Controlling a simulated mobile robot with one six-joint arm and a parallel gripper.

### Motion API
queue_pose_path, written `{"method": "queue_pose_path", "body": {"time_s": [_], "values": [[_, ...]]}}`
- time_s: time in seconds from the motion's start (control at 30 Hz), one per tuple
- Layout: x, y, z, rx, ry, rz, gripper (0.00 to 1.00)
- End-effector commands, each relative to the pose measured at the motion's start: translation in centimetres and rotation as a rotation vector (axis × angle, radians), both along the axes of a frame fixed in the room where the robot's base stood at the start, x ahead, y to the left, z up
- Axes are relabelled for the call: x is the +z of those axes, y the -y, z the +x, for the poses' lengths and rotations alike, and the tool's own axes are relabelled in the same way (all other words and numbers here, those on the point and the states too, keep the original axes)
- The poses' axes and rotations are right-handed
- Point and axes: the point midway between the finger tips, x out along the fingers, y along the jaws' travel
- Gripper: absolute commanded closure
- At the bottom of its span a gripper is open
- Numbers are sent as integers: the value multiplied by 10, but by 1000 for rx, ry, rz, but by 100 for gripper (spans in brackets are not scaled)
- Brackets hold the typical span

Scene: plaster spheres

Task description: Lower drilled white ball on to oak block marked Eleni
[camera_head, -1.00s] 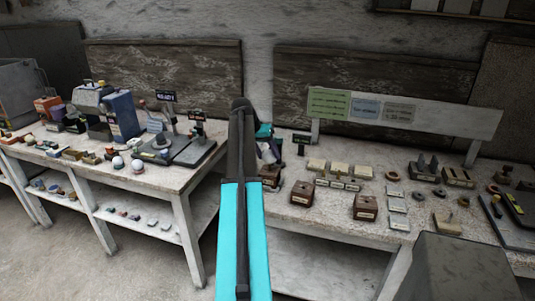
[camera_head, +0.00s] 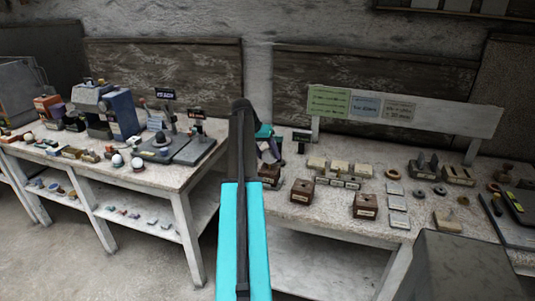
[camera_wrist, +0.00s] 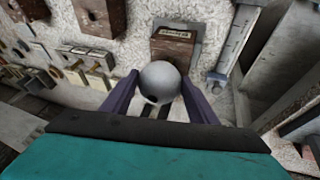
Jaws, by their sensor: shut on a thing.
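My gripper (camera_wrist: 160,100) is shut on a white ball (camera_wrist: 160,78) in the wrist view, one purple finger on each side. A dark spot, which looks like a drilled hole, shows low on the ball. A brown wooden block (camera_wrist: 172,48) with a pale label lies just beyond the ball, which overlaps its near edge in the picture. The label is too small to read surely, and I cannot tell whether ball and block touch. In the head view my arm partly covers the leftmost brown block (camera_head: 270,172), and the held ball is not clearly visible.
Two more labelled brown blocks (camera_head: 302,191) (camera_head: 366,206) stand on the right bench (camera_head: 335,222). Cream blocks (camera_head: 338,167) and a small dark sign (camera_head: 301,138) are behind them. White balls (camera_head: 117,160) sit on the left bench. A ruler-like strip (camera_wrist: 237,38) lies right of the wrist-view block.

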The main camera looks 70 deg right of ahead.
Motion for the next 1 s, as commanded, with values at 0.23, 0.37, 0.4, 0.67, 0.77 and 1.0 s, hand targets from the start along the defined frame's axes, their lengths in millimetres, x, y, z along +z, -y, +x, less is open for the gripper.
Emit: {"method": "queue_pose_path", "body": {"time_s": [0.23,0.37,0.4,0.67,0.77,1.0], "values": [[-4,0,0,0,0,-1,74],[-6,0,0,0,0,-1,74],[-7,0,0,0,0,-1,74],[-11,0,0,0,0,-1,74],[-13,0,0,0,0,-1,74],[-16,0,0,0,0,-1,74]]}}
